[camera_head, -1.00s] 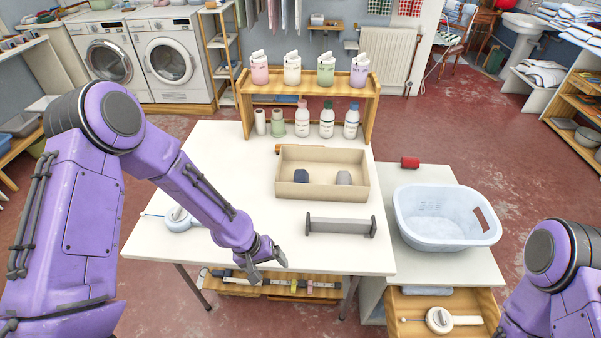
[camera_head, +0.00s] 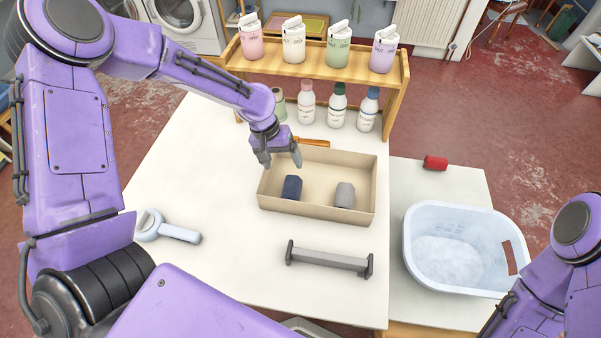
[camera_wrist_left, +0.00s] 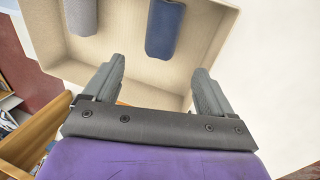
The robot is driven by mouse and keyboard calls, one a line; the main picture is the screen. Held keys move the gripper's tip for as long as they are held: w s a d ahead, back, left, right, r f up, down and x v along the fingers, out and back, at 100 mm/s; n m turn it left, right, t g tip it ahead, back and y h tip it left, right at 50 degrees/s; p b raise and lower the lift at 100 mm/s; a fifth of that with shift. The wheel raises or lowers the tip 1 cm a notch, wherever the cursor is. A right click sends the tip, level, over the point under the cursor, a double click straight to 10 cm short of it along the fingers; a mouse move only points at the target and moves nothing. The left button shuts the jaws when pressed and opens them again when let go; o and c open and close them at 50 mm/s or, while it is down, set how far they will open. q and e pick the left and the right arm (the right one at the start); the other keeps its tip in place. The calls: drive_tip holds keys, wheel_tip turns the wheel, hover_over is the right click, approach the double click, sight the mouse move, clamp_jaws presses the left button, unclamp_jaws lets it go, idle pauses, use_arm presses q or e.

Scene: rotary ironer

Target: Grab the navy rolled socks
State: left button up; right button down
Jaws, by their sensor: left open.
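The navy rolled socks (camera_head: 292,188) lie in the left part of a beige open box (camera_head: 318,210) on the white table. They also show in the left wrist view (camera_wrist_left: 164,28), beyond my fingers. My left gripper (camera_head: 281,163) is open and empty, above the box's back left corner, apart from the socks. Its two fingers show in the left wrist view (camera_wrist_left: 153,88). A grey rolled pair (camera_head: 345,194) lies to the right in the same box. My right arm shows at the right edge, but its gripper is out of view.
A wooden shelf (camera_head: 318,64) with several bottles stands behind the box. A grey bar on end supports (camera_head: 328,259) lies in front. A pale blue basket (camera_head: 462,248) and a red object (camera_head: 435,162) are on the right. A light blue tool (camera_head: 165,228) lies left.

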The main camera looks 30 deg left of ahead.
sight(288, 180)
use_arm(q)
drive_tip(key=f, duration=0.2)
drive_tip(key=s+d+f, duration=0.1)
drive_tip(key=shift+f, duration=0.3)
drive_tip(key=shift+s+f, duration=0.1)
drive_tip(key=shift+f, duration=0.2)
drive_tip(key=x, duration=0.1)
drive_tip(key=p+x, duration=0.1)
drive_tip(key=x, duration=0.3)
drive_tip(key=shift+w+a+f+p, duration=0.15)
drive_tip(key=shift+w+f+p, duration=0.05)
drive_tip(key=shift+w+p, duration=0.2)
drive_tip(key=shift+f, duration=0.2)
drive_tip(key=shift+s, duration=0.15)
use_arm(e)
drive_tip(key=shift+s+r, duration=0.2)
drive_tip(key=shift+r, duration=0.3)
drive_tip(key=shift+s+r, duration=0.2)
drive_tip(key=shift+r, duration=0.3)
use_arm(q)
drive_tip(key=c, duration=0.8)
